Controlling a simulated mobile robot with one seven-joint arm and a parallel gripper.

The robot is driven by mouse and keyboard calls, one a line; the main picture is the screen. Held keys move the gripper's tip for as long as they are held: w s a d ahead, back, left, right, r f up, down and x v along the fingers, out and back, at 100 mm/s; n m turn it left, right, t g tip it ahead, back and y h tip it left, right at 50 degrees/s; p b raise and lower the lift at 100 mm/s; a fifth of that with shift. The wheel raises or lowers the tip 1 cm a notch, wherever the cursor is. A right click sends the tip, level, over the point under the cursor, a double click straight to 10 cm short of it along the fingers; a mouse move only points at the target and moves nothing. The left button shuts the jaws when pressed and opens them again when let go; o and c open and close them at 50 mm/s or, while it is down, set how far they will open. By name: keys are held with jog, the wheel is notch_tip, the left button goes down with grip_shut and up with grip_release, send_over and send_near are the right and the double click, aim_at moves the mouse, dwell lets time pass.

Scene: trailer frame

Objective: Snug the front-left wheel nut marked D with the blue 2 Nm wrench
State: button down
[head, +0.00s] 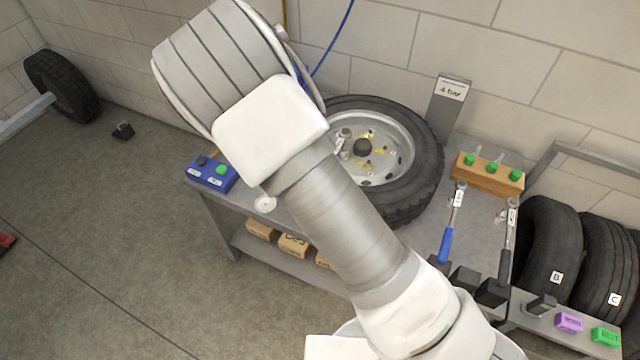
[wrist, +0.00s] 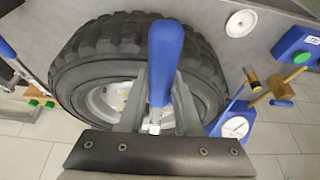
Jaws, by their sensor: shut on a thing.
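A blue-handled wrench (head: 446,246) with a small white tag lies on the bench right of the wheel; the tag's text is too small to read. My gripper (wrist: 159,100) is shut on a blue-handled tool (wrist: 166,60) with a metal lower end, seen end-on in the wrist view; I cannot tell which tool it is. The tool is in front of the wheel (head: 415,195), which lies flat on the bench with its pale rim up. The wheel also shows in the wrist view (wrist: 83,75). No nut marked D is readable. In the head view my arm hides my gripper.
A dark-handled wrench (head: 505,240) lies right of the blue one. A wooden block with green-topped pieces (head: 488,176) and a "4 bar" sign (head: 452,90) stand behind. A blue button box (head: 212,172) sits at the bench's left end. Tyres B (head: 545,250) and C (head: 607,260) stand right.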

jog(key=shift+a+r, duration=0.1)
jog(key=shift+w+a+p, duration=0.15)
jog(key=shift+p, duration=0.15)
jog(key=shift+d+f+b, duration=0.25)
jog(key=shift+d+b, duration=0.15)
jog(key=shift+b, duration=0.3)
jog(key=shift+s+d+r+n+y+b, duration=0.15)
jog(key=shift+s+d+n+b, duration=0.1)
jog(key=shift+d+n+b, duration=0.25)
jog(key=shift+s+d+r+n+y+b, duration=0.1)
jog(key=shift+s+d+n+y+b, duration=0.15)
jog(key=shift+d, duration=0.3)
jog(key=shift+a, duration=0.1)
